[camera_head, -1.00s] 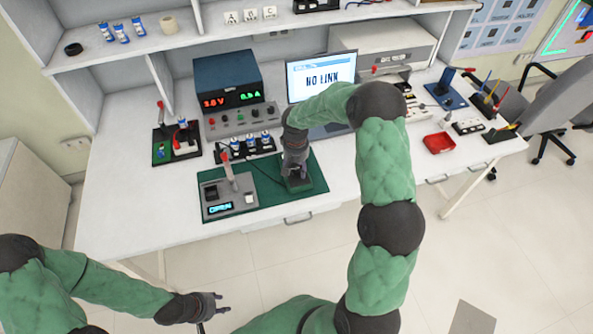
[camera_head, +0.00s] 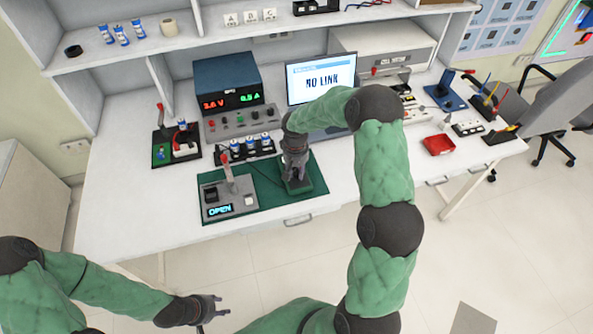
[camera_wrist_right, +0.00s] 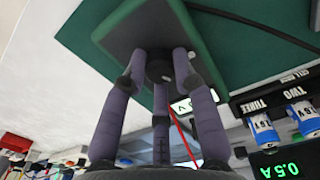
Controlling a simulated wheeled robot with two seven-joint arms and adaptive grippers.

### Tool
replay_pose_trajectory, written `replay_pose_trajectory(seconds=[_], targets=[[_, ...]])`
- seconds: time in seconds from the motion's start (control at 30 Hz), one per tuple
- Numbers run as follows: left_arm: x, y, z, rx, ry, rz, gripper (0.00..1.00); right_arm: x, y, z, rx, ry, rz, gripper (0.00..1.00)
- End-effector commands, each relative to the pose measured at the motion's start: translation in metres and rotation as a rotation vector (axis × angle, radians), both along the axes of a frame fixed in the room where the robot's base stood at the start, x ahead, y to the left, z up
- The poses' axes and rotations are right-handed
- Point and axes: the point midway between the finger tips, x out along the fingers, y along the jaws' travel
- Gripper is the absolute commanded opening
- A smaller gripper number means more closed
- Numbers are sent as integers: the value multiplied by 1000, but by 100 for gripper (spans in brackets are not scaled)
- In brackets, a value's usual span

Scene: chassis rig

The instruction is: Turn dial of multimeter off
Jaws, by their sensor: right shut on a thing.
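The multimeter (camera_head: 312,187) is a dark green box lying on the right part of the green mat. It also fills the top of the right wrist view (camera_wrist_right: 150,27). Its dark round dial (camera_wrist_right: 158,72) shows there between the fingers, partly hidden. My right gripper (camera_head: 295,178) reaches down onto the multimeter and is shut on the dial, as the right wrist view (camera_wrist_right: 160,66) shows. My left gripper (camera_head: 223,305) is open and empty in front of the table, low in the head view.
A grey tester (camera_head: 229,195) with an upright red-tipped lever and an "OPEN" display stands left on the mat (camera_head: 270,190). Behind are a power supply (camera_head: 228,85), several blue-and-white cells (camera_head: 250,144) and a laptop (camera_head: 322,80). A red tray (camera_head: 438,144) lies to the right.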

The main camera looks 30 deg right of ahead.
Motion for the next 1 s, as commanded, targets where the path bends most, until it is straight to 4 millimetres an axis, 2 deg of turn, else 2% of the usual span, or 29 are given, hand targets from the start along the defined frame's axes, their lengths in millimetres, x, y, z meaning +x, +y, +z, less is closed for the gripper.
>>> replay_pose_trajectory(seconds=[0.27, 0.7, 1.0], targets=[[0, 0, 9, 0, 0, 0, 40, -1, 0, 0, 1, 3, 155, 0], [0, 0, 26, 0, 0, 0, 40, -2, 0, 0, 2, 4, 523, 0], [0, 0, 33, 0, 0, 0, 40, -2, 0, 0, 2, 5, 697, 0]])
